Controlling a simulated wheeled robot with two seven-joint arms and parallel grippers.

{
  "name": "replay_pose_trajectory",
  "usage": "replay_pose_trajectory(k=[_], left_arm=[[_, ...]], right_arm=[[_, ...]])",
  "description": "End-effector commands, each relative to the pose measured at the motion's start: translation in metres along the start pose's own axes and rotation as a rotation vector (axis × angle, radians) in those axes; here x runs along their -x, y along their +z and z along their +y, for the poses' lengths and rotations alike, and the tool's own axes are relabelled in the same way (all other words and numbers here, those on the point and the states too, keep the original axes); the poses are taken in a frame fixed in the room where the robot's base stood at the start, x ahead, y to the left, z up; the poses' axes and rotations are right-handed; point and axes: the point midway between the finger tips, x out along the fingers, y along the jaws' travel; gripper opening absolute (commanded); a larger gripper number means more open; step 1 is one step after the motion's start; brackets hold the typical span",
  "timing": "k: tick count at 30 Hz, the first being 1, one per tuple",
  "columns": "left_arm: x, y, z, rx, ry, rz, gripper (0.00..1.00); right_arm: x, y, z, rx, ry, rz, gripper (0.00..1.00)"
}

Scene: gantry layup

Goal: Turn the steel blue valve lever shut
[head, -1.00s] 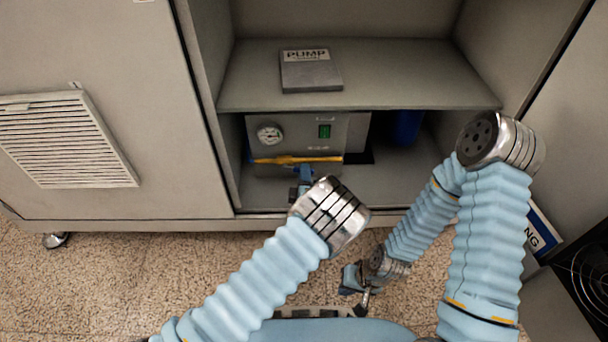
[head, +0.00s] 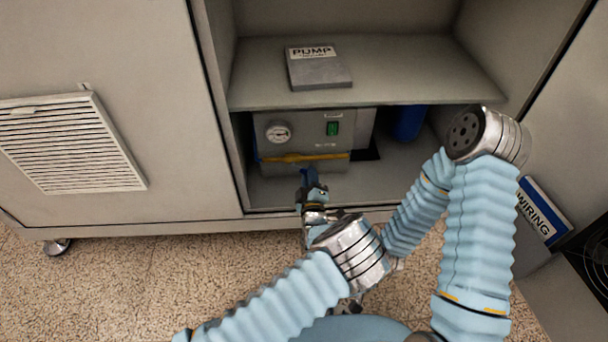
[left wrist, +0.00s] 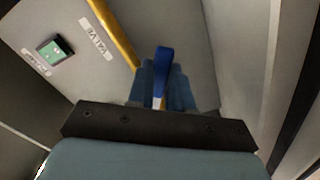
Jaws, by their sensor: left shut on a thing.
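The blue valve lever (left wrist: 163,62) stands between the fingers of my left gripper (left wrist: 160,88) in the left wrist view. The gripper is shut on it. A yellow pipe (left wrist: 112,32) runs up to the fingers beside a label reading VALVE (left wrist: 96,38). In the head view my left gripper (head: 309,182) reaches into the lower cabinet bay, in front of the pump unit (head: 318,130) and below its yellow pipe (head: 300,157). The gripper hides most of the lever and the valve body there.
A shelf (head: 400,75) hangs above the pump and carries a grey PUMP block (head: 318,68). A blue cylinder (head: 409,122) stands right of the pump. The cabinet wall closes the bay at left. A WIRING binder (head: 542,212) stands at right.

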Motion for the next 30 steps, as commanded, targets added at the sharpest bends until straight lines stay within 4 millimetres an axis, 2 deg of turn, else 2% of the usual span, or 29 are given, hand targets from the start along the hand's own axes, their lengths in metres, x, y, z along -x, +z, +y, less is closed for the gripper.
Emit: replay_pose_trajectory(k=[18, 30], left_arm=[[0.001, -0.008, -0.032, -0.587, -0.001, -0.002, 0.0], [0.001, -0.019, -0.044, -0.877, -0.001, -0.002, 0.0]], right_arm=[[0.008, 0.0, -0.003, 0.0, 0.0, -0.002, 0.0], [0.011, 0.001, -0.004, 0.0, 0.0, -0.003, 0.0]])
